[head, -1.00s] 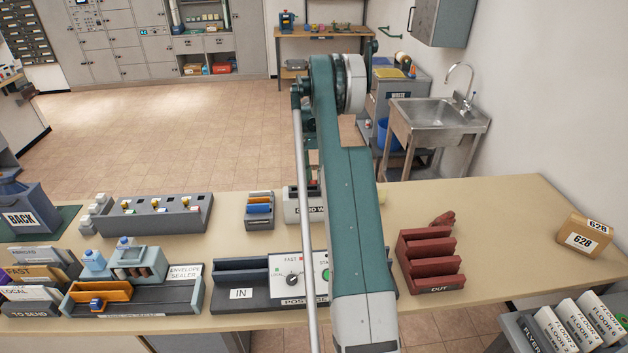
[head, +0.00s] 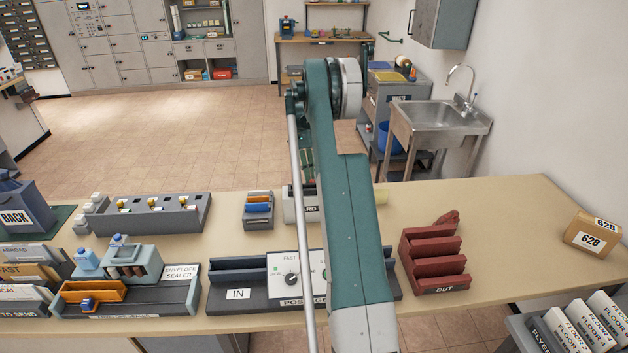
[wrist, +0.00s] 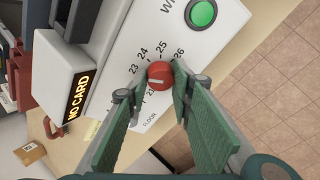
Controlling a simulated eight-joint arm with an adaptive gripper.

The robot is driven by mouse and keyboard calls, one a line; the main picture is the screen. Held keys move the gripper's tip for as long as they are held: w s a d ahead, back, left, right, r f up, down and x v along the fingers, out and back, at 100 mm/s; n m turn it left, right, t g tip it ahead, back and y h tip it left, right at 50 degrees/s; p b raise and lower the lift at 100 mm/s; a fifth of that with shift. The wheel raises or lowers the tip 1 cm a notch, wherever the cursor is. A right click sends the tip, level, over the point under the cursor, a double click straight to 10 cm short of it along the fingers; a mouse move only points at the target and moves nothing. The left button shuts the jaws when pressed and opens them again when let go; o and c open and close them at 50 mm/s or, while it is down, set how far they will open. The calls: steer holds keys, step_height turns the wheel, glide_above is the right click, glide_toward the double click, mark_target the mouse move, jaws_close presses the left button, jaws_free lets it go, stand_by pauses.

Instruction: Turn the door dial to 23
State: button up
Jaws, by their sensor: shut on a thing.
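A round red dial (wrist: 160,74) with a short white bar sits on a white panel (wrist: 210,40) in the wrist view. Printed numbers ring it: 23, 24, 25 and 26 are readable, and the lower ones are partly covered. The word FLOOR is printed below. I cannot tell which number the bar points at. The green fingers of my gripper (wrist: 160,80) are on both sides of the dial, shut on it. In the head view my arm hides the gripper and dial.
On the bench stand a postage unit (head: 240,305), a red OUT rack (head: 432,262) and an envelope sealer (head: 180,300). The bench right of the rack is mostly clear.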

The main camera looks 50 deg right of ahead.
stand_by(0.3)
steer(key=o, duration=0.6)
steer(key=v, duration=1.2)
stand_by(0.3)
